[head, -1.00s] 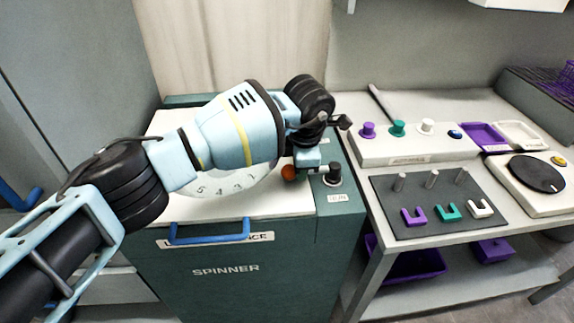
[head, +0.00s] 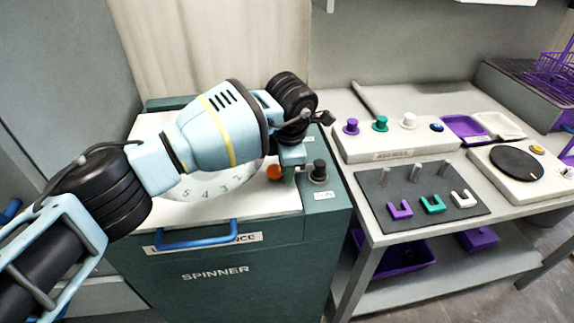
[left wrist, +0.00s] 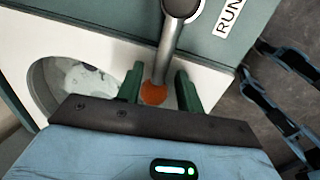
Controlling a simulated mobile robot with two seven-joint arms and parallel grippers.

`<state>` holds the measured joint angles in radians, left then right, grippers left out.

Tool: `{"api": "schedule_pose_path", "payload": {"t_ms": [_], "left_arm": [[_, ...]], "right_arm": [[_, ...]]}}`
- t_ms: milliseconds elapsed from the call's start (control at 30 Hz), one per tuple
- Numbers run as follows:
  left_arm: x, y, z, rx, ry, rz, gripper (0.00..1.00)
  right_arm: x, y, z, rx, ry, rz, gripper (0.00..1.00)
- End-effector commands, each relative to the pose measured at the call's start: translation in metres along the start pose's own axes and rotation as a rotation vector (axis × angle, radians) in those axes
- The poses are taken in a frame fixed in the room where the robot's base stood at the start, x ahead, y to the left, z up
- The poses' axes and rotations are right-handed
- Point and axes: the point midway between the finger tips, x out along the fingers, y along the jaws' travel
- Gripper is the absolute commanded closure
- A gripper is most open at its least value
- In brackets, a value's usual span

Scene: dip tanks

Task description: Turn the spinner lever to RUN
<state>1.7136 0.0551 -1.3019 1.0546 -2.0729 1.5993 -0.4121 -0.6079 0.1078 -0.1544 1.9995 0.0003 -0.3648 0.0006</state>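The spinner (head: 240,297) is a teal cabinet with a white top and a round dial. Its lever has an orange ball end (head: 274,173) and a dark round pivot (head: 318,170) on the right strip. In the left wrist view the lever's grey shaft (left wrist: 170,50) runs from the pivot to the orange ball, off to one side of the RUN label (left wrist: 228,18). My left gripper (left wrist: 159,88) is open, its green fingers either side of the ball, with a visible gap on the right. In the head view the left gripper (head: 292,156) is partly hidden. My right gripper is not in view.
A blue handle (head: 196,236) is on the spinner's front. To the right, a grey bench (head: 345,103) carries a white box with coloured knobs (head: 365,150), a dark pegged board (head: 377,209), trays and a round black disc (head: 516,162). Purple bins (head: 408,255) sit below.

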Motion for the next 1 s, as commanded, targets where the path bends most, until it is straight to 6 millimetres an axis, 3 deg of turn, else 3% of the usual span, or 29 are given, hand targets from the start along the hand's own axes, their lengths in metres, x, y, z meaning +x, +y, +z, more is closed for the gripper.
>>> {"api": "schedule_pose_path", "payload": {"t_ms": [300, 500, 1000], "left_arm": [[-0.048, 0.001, 0.000, 0.000, -0.003, 0.004, 0.63], [-0.070, 0.000, 0.000, 0.000, -0.001, 0.002, 0.63], [-0.076, 0.000, 0.000, 0.000, -0.001, 0.001, 0.63]], "right_arm": [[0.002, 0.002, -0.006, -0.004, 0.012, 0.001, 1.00], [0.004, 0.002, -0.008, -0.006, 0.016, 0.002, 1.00], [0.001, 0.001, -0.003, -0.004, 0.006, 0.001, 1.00]]}}
